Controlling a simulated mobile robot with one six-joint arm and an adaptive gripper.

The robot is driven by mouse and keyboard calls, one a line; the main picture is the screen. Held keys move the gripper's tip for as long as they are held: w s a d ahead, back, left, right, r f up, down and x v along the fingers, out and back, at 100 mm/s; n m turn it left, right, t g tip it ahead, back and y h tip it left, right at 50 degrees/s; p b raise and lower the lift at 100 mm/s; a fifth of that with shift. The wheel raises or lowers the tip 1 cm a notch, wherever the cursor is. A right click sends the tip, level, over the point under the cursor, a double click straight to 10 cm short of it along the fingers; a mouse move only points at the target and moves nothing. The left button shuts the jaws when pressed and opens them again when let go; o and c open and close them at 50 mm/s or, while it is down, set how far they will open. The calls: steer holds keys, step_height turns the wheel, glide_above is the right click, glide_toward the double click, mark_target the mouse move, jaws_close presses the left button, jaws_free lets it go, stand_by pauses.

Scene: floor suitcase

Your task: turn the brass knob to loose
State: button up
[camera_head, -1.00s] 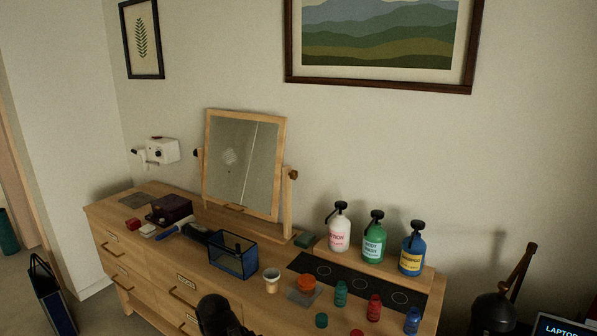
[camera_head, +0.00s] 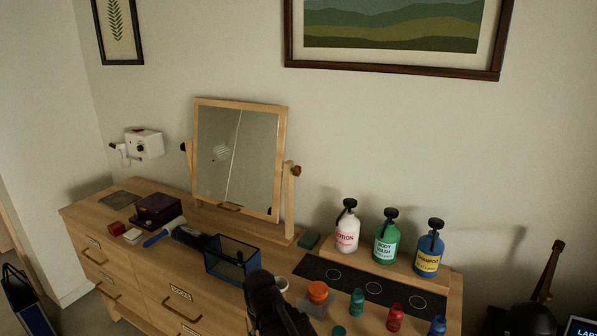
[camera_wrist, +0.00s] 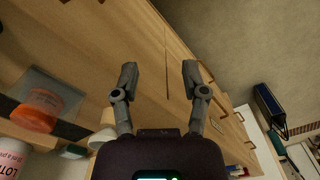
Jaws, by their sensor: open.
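The tilting mirror (camera_head: 238,158) stands at the back of the wooden dresser in a light wood frame. A brownish knob (camera_head: 296,171) sits on top of its right post, and a darker knob (camera_head: 185,146) is at the left post. Which way either knob is turned is too small to tell. My gripper (camera_wrist: 160,73) is open and empty in the wrist view, above the dresser front and apart from both knobs. My dark arm (camera_head: 272,303) shows at the bottom of the head view, in front of the mirror and below it. The knobs are not seen in the wrist view.
On the dresser stand a mesh bin (camera_head: 232,260), an orange-lidded jar (camera_head: 318,292), several small bottles and a riser with lotion (camera_head: 347,231), body wash (camera_head: 387,242) and shampoo (camera_head: 429,252). A dark box (camera_head: 157,209) lies left. A white device (camera_head: 143,145) is on the wall.

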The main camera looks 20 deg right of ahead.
steer(key=shift+d, duration=0.1)
steer(key=o, duration=0.5)
steer(key=shift+w, duration=0.15)
steer(key=w+d+r+m+t+y+p, duration=0.1)
steer(key=w+d+r+m+y, duration=0.15)
steer(key=w+m, duration=0.3)
steer(key=w+d+r+m+t+y+p, duration=0.1)
steer(key=w+d+r+m+y+p, duration=0.2)
steer(key=w, duration=0.4)
steer(key=m+t+y+p, duration=0.4)
steer(key=m+t, duration=0.8)
steer(key=m, duration=1)
glide_toward(299, 171)
steer(key=s+d+f+y+b, duration=0.1)
steer(key=s+d, duration=0.1)
steer(key=d, duration=0.1)
steer(key=shift+a, duration=0.2)
steer(key=shift+a+y, duration=0.1)
steer(key=shift+y, duration=0.15)
steer(key=x, duration=1.3)
steer(key=shift+w+a, duration=0.15)
steer(key=shift+w, duration=0.2)
